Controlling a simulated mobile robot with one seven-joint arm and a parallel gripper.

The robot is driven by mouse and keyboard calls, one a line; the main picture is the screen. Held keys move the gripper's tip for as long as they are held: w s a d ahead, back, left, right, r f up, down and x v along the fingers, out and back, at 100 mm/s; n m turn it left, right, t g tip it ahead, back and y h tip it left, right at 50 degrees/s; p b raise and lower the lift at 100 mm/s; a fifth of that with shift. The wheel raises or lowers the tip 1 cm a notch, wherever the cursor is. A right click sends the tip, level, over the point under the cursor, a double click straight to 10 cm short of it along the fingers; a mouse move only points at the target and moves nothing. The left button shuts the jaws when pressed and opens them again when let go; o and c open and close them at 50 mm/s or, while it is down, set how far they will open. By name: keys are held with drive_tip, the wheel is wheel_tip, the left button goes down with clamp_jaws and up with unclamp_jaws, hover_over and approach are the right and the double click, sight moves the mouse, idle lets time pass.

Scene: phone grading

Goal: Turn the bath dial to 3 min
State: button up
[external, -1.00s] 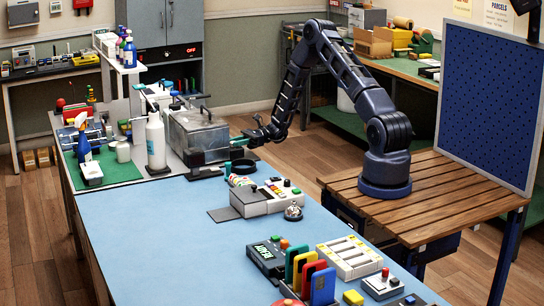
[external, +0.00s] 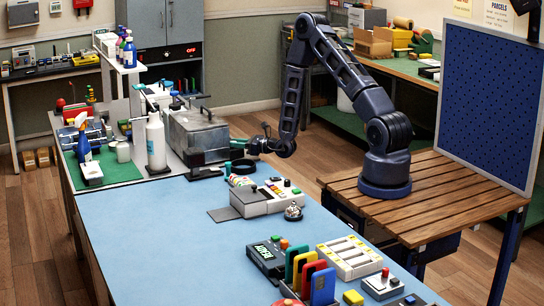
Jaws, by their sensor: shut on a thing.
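The bath is a grey metal box with a lid and handle (external: 196,132) at the far end of the blue-topped bench in the external view. My gripper (external: 236,143) is at the bath's right-hand front side, with its teal fingertips against it. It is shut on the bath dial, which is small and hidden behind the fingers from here. The dial's marks and its setting cannot be read in this view.
A white bottle (external: 155,140) stands left of the bath. The blue bench top (external: 170,240) is clear at the front left.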

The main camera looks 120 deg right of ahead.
drive_tip(key=shift+w+m+g+h, duration=0.15)
drive_tip(key=shift+m+g+h, duration=0.45)
drive_tip(key=shift+g+h, duration=0.4)
drive_tip(key=shift+r, duration=0.1)
drive_tip(key=o, duration=1)
drive_tip(key=shift+c, duration=0.2)
drive_tip(key=shift+a, duration=0.1)
drive_tip(key=shift+t+y, duration=0.4)
drive_tip(key=shift+t, duration=0.1)
